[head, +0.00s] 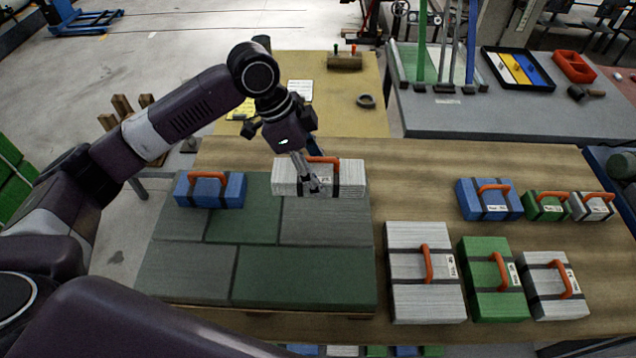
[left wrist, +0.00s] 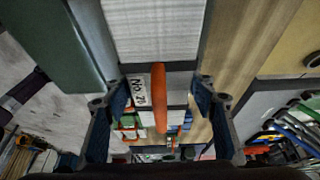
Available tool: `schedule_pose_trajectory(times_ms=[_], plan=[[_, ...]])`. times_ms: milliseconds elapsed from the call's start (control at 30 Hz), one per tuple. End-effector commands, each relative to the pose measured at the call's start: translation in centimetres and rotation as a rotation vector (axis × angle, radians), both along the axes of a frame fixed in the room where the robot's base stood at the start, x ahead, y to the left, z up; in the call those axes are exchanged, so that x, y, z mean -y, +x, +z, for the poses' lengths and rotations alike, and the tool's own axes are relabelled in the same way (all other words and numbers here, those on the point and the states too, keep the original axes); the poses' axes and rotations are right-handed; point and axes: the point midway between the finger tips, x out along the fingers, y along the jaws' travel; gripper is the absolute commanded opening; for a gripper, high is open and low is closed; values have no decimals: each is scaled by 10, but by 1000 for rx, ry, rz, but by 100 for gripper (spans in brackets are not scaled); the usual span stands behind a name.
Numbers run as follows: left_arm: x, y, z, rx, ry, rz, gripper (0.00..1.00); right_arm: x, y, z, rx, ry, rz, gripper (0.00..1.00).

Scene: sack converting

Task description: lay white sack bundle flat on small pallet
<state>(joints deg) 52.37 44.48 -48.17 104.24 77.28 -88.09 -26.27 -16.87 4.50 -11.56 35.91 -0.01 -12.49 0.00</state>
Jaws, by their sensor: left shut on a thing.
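The white sack bundle (head: 350,176), with dark straps, a small label and an orange handle (head: 323,159), is at the back right of the pallet stack. My left gripper (head: 316,185) is shut on it at the handle, from above. The bundle looks level; I cannot tell whether it touches the layer below. In the left wrist view the white bundle (left wrist: 150,35) fills the top middle, with the orange handle (left wrist: 159,95) between the fingers. The small pallet (head: 250,309) shows as a thin wooden edge under flat green and grey bundles (head: 305,275). My right gripper is out of view.
A blue bundle (head: 225,190) sits at the pallet stack's back left. White (head: 405,290), green (head: 480,290) and other bundles stand on the wooden table (head: 420,185) to the right. Behind are a yellow table (head: 325,105) and a grey bench (head: 450,115) with tools.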

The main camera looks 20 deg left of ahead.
Motion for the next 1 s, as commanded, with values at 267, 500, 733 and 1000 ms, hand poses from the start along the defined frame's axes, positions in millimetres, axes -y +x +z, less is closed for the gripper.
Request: schedule_pose_trajectory(times_ms=[267,500,733,1000], plan=[[0,-1,-30,-4,0,2,19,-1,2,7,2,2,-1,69],[0,0,-51,1,-1,0,19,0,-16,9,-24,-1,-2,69],[0,1,-52,1,-2,0,19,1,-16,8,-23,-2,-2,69],[0,0,-53,1,-1,0,69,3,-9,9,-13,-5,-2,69]])
